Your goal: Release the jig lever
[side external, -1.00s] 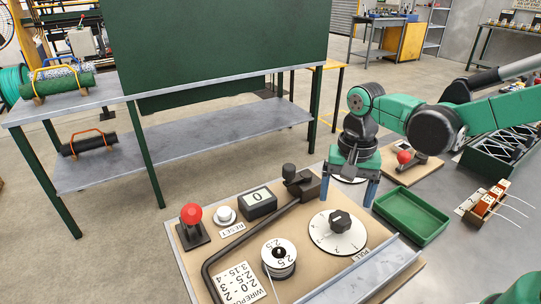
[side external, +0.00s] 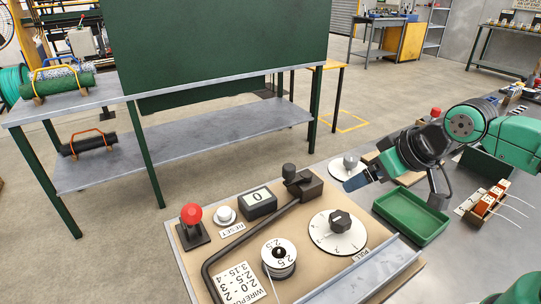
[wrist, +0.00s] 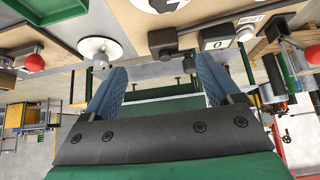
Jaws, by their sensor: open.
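Two red-knobbed levers show, and no label tells which is the jig lever. One red knob (side external: 436,113) is behind my arm in the side view, its base hidden; a red knob also shows at the left of the wrist view (wrist: 33,62), on a small beige board. The other red-knobbed lever (side external: 192,214) stands upright on the near board's left corner. My gripper (wrist: 163,72) is open, its blue fingers apart with nothing between them. In the side view it hangs by the green tray (side external: 403,232), apart from both red knobs.
The near beige board (side external: 310,264) carries a counter (side external: 260,203), a reset button (side external: 226,215), a wire spool (side external: 279,257), a bent black bar and a dial (side external: 338,232). A grey-knobbed disc (side external: 347,167) is behind it. Orange-brown coils (side external: 487,203) lie right of the tray.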

